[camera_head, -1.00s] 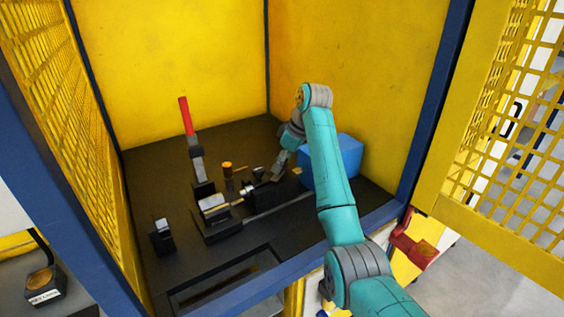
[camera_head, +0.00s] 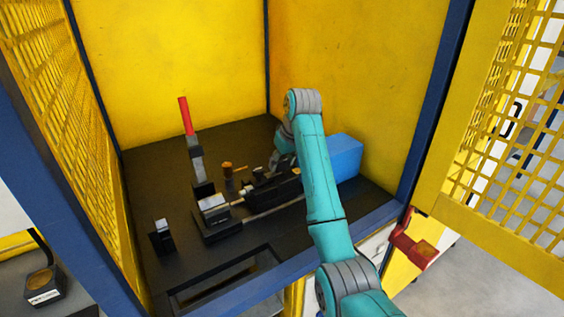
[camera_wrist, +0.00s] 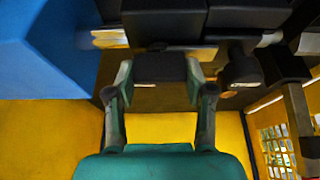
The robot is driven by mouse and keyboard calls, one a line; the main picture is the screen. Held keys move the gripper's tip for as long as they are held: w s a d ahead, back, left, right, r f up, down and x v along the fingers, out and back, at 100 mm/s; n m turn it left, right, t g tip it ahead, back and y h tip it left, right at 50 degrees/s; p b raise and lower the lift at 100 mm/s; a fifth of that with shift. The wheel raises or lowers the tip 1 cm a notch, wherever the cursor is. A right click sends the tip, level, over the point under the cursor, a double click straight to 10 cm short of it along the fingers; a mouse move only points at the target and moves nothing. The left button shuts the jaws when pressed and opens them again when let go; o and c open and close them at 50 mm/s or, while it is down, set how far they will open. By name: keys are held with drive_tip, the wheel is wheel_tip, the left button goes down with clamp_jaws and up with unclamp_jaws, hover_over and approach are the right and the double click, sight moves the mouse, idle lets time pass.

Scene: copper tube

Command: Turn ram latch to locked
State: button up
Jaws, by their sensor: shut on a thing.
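In the wrist view my gripper (camera_wrist: 160,76) has its two fingers on either side of a dark block-like handle (camera_wrist: 160,68), which looks like the ram latch's grip. The fingers are closed against its sides. In the head view my gripper is mostly hidden by my teal arm, at the right end of the black fixture (camera_head: 274,190) beside the blue block (camera_head: 345,158). The latch's angle cannot be read there.
A red-handled lever (camera_head: 187,118) stands upright at the back left. A small post with an orange-brown top (camera_head: 227,167) stands behind the fixture. A black knob (camera_wrist: 240,70) sits right of my fingers. Yellow walls enclose the bench; its front has a rectangular opening.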

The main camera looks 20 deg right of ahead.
idle(0.3)
drive_tip(key=o, duration=1.2)
drive_tip(key=shift+c, duration=0.2)
